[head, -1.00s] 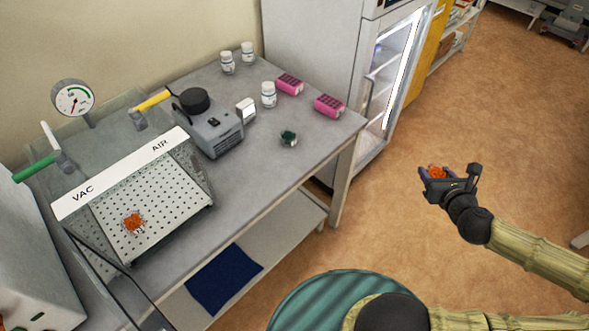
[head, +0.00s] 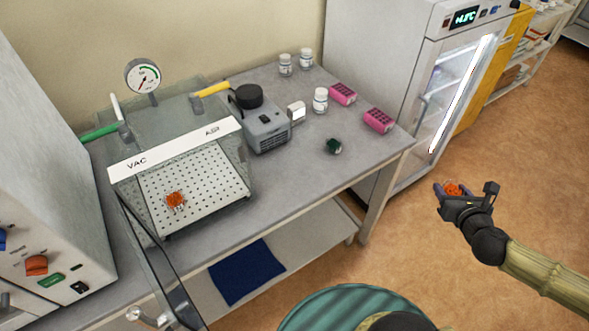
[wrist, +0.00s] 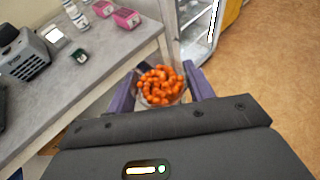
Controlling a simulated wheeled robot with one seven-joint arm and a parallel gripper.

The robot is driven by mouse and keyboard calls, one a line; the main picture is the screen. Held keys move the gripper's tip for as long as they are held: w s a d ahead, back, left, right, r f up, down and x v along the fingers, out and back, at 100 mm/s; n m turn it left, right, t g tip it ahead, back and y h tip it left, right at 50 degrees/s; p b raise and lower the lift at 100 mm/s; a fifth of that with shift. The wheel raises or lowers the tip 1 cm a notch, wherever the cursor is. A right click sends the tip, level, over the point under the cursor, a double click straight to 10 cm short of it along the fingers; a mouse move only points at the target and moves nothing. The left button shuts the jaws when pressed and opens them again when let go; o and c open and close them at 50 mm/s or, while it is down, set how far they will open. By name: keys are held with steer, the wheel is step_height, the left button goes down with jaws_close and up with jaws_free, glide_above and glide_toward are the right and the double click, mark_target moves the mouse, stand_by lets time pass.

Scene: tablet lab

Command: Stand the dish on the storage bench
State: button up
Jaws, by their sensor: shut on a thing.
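A small clear dish heaped with orange tablets (wrist: 160,86) is between the purple fingers of my gripper (head: 455,193). My gripper is shut on it, and the dish looks about level. In the head view the orange contents (head: 454,189) show between the fingers, over the floor to the right of the grey bench (head: 300,185). In the wrist view the bench (wrist: 60,105) is at the left, apart from the dish. I cannot tell for certain whether this is the storage bench. The lower rim of the dish is partly hidden by my gripper.
On the bench stand a vacuum chamber (head: 200,180) with an orange cluster (head: 175,200) inside, a grey pump (head: 262,125), white bottles (head: 320,100), pink boxes (head: 378,121) and a green item (head: 333,146). The front right of the bench top is clear. A lit fridge (head: 455,90) stands behind.

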steer(key=w+a+f+b, duration=0.2)
steer(key=w+a+f, duration=0.1)
steer(key=w+a, duration=0.45)
steer(key=r+n+y+b, duration=0.2)
steer(key=b, duration=0.1)
glide_above(290, 169)
steer(key=shift+f, duration=0.1)
steer(key=shift+f, duration=3.15)
steer(key=shift+f+p, duration=0.5)
steer(key=shift+f, duration=1.4)
